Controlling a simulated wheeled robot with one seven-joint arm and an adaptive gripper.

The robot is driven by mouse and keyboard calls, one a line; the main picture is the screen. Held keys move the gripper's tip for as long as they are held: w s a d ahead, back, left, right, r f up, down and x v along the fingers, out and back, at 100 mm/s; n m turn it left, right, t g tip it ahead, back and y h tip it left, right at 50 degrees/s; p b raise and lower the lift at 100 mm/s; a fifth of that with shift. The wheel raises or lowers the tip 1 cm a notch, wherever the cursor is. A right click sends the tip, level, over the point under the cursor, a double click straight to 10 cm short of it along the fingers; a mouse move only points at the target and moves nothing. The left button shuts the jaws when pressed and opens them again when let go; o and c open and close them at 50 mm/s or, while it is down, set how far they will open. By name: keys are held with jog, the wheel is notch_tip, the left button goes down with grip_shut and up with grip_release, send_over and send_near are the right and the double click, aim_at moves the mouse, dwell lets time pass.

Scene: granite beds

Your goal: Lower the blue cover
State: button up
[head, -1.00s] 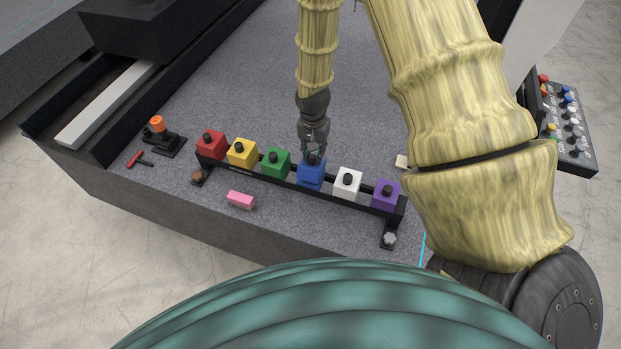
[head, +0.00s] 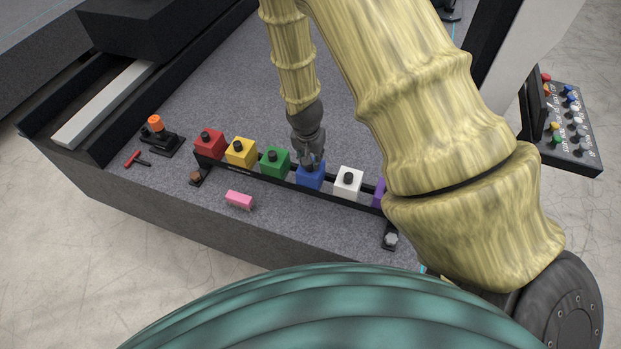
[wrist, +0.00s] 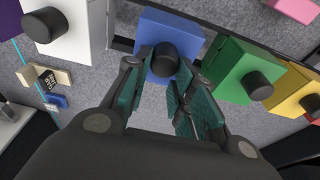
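The blue cover (head: 310,175) is a block with a black round knob, in a row of coloured covers on a dark rail in the head view. My gripper (head: 311,163) comes down on it from above, tilted. In the wrist view the blue cover (wrist: 186,27) is at top centre. There the fingertips of my gripper (wrist: 165,72) sit on both sides of its knob (wrist: 163,60), about a knob's width apart, and appear shut on it. The fingers hide part of the cover's near edge. What lies under the cover is hidden.
A green cover (head: 275,164) and a white cover (head: 347,183) stand close on either side. Yellow (head: 241,153) and red (head: 208,144) covers are farther left. A purple cover (head: 378,192) is partly behind my arm. A pink block (head: 239,200) lies in front of the rail.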

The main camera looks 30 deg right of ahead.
jog(key=o, duration=0.3)
jog(key=shift+a+r, duration=0.1)
jog(key=shift+a, duration=0.1)
jog(key=shift+o, duration=0.2)
jog(key=shift+d, duration=0.15)
jog(key=shift+s+a+r+p, duration=0.1)
jog(key=shift+a+r+p, duration=0.05)
jog(key=shift+r+p, duration=0.7)
jog(key=shift+s+a+r+p, duration=0.15)
jog(key=shift+r+p, duration=0.35)
jog(key=shift+r, duration=0.6)
jog(key=shift+s+a+r+p, duration=0.1)
jog(key=shift+a+r+p, duration=0.05)
jog(key=shift+r+p, duration=0.7)
jog(key=shift+r, duration=0.1)
notch_tip(320, 180, up, 12)
jog(key=s+a, duration=0.1)
jog(key=shift+s+a, duration=0.25)
jog(key=shift+a, duration=0.15)
